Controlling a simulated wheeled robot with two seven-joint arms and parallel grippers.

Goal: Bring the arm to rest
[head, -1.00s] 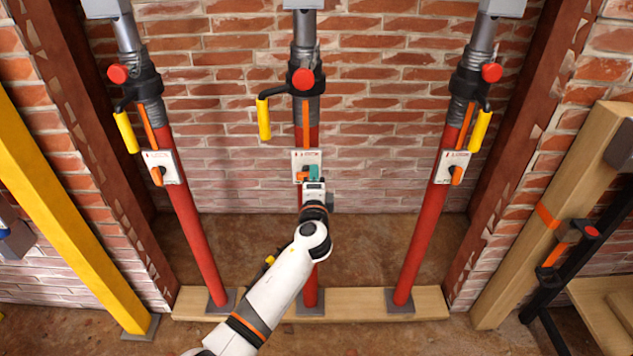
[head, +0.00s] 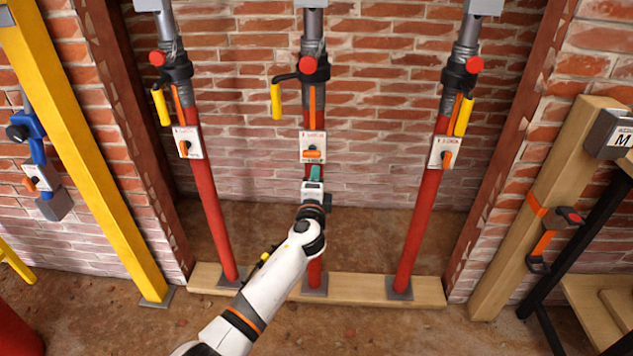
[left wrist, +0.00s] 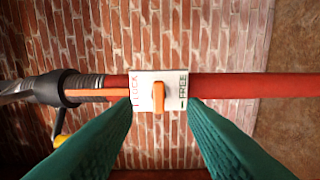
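My left gripper (head: 315,173) has teal fingers and sits just below the switch plate of the middle red prop (head: 314,236). In the left wrist view its fingers (left wrist: 160,106) are spread apart with nothing between them. Beyond them is the white plate (left wrist: 142,90), marked LOCK and FREE, with an orange knob (left wrist: 158,97) turned across the prop. In the head view this knob (head: 312,154) lies level. My left arm reaches up from the bottom. My right gripper is out of view.
A left red prop (head: 213,220) and a right red prop (head: 419,220) stand on a wooden sill (head: 262,281) before a brick wall. Their knobs tilt along the props. A yellow post (head: 95,165) is at left, a timber post (head: 540,200) at right.

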